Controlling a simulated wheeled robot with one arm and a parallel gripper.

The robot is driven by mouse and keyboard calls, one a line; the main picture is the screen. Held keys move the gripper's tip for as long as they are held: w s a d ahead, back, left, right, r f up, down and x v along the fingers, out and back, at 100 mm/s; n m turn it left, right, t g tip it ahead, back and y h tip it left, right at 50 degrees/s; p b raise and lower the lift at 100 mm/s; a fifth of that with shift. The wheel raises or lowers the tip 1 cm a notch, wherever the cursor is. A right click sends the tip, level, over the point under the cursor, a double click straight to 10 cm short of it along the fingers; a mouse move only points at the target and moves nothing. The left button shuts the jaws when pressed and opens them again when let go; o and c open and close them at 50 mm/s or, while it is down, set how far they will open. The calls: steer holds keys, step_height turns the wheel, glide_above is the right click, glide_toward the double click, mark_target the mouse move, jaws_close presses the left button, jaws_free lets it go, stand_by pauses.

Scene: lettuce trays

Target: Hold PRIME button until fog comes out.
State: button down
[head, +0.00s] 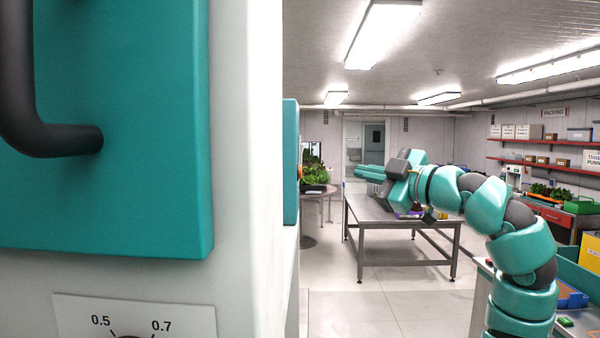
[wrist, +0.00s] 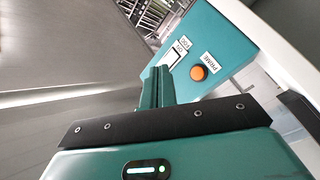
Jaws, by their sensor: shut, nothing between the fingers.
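The orange round PRIME button (wrist: 199,73) sits on a teal control panel (wrist: 218,40) in the wrist view, with a white PRIME label (wrist: 209,60) beside it. My gripper (wrist: 158,76) is shut and empty, its fingertips showing left of the button in the picture and apart from it. In the head view my gripper (head: 358,172) is stretched out to the left, toward the edge of a white and teal cabinet. No fog shows in either view.
A large white cabinet (head: 245,200) with a teal door (head: 140,190) and dark handle (head: 50,140) fills the left of the head view. A steel table (head: 400,235) stands beyond my arm. Shelves (head: 545,143) line the right wall. Open floor (head: 370,310) lies between.

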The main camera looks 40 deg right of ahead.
mark_target(301, 172)
steer(key=w+a+p, duration=0.1)
steer(key=w+a, duration=0.4)
steer(key=a, duration=0.1)
steer(key=shift+w+a, duration=0.3)
steer(key=shift+a, duration=0.05)
steer(key=shift+w+a, duration=0.1)
steer(key=shift+a, duration=0.05)
stand_by(2.0)
steer(key=shift+w+a, duration=0.2)
steer(key=shift+w+a+b, duration=0.25)
steer(key=shift+a+b, duration=0.05)
steer(key=shift+b, duration=0.25)
stand_by(2.1)
steer(key=shift+s+d, duration=0.1)
stand_by(0.9)
steer(key=shift+s+d+b, duration=0.45)
steer(key=shift+d, duration=0.1)
